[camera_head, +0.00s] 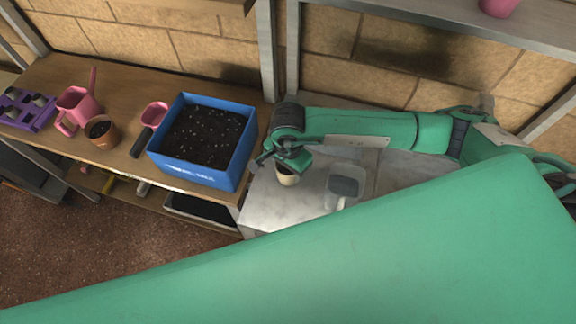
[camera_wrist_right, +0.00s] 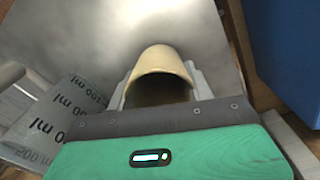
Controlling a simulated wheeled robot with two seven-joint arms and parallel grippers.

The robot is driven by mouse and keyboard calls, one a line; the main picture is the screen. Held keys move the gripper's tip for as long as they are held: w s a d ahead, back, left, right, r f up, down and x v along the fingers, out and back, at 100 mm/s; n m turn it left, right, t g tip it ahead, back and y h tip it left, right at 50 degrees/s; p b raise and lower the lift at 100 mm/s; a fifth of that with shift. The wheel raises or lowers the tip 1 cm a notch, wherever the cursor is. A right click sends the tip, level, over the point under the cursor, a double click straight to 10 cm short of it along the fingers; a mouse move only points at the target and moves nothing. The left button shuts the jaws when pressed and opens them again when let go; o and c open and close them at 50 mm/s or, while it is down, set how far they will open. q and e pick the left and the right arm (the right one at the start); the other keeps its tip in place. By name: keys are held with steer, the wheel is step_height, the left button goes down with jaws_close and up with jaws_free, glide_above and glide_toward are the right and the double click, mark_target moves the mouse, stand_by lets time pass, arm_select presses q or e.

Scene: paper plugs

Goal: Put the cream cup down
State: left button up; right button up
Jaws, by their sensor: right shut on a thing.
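The cream cup (camera_head: 287,178) is under my right gripper (camera_head: 287,163), over the left part of the grey metal worktop (camera_head: 262,205). In the right wrist view the cup (camera_wrist_right: 161,60) sits between the two pale fingers of my right gripper (camera_wrist_right: 162,85), which is shut on it. The cup's mouth shows a dark inside in the wrist view. Whether its base touches the worktop or is slightly above it, I cannot tell. My left gripper is not in view.
A clear measuring jug (camera_head: 343,188) stands to the right of the cup; its markings show in the wrist view (camera_wrist_right: 68,108). A blue soil box (camera_head: 205,178) is to the left on the wooden bench. Pink watering can (camera_head: 78,107) and terracotta pot (camera_head: 102,132) are farther left.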

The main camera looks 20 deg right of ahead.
steer(key=shift+f, duration=0.25)
steer(key=shift+f+b, duration=0.2)
steer(key=shift+b, duration=0.15)
steer(key=o, duration=1)
steer(key=shift+r, duration=0.1)
steer(key=shift+r+p, duration=0.2)
steer(key=shift+p, duration=0.15)
steer(key=shift+w+r+b, duration=0.1)
steer(key=shift+r+b, duration=1.85)
steer(key=shift+r, duration=4)
